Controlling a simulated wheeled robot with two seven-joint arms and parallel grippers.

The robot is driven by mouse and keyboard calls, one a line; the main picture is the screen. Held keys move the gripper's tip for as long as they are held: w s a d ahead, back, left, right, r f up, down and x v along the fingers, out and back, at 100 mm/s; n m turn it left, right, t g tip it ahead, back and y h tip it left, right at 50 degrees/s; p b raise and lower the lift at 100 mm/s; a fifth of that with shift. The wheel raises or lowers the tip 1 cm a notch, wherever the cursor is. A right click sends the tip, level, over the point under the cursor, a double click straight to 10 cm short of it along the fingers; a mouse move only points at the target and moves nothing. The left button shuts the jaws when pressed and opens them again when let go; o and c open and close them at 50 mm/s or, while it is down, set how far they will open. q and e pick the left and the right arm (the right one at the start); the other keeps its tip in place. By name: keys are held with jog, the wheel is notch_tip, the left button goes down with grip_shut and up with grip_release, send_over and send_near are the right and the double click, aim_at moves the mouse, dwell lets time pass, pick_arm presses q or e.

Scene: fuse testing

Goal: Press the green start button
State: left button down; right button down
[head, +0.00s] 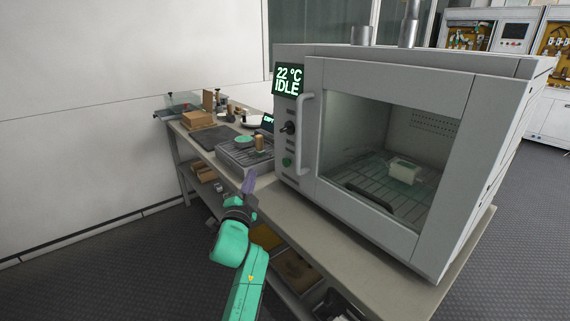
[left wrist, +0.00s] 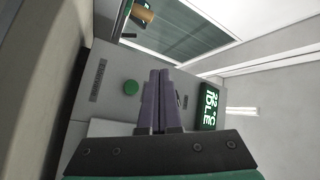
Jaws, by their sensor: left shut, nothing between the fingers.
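The green start button (head: 286,162) is on the lower part of the oven's grey front panel, left of the door handle. In the left wrist view the green button (left wrist: 131,88) shows as a round disc just left of my fingers. My left gripper (head: 249,177) is shut and empty, in front of the bench and to the left of the button. In the left wrist view its purple fingers (left wrist: 159,74) lie side by side. The fingertips appear apart from the button. My right gripper is not in view.
The oven (head: 400,62) stands on the bench, its glass door closed, with a small white box (head: 404,170) on the rack inside. Its display (head: 288,80) reads 22 °C IDLE. A dark knob (head: 289,128) is above the button and a vertical handle (head: 306,135) beside it.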

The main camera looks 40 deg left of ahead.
aim_at(287, 162)
pick_arm(q)
jog(key=w+d+b, duration=0.2)
jog(key=w+b, duration=0.3)
jog(key=w, duration=0.3)
jog(key=shift+w+d, duration=0.15)
jog(key=shift+d, duration=0.1)
dwell(0.7)
jog(key=shift+f, duration=0.1)
dwell(0.8)
jog(key=shift+w+d+b, duration=0.1)
jog(key=shift+w+b, duration=0.3)
jog(key=shift+w, duration=0.05)
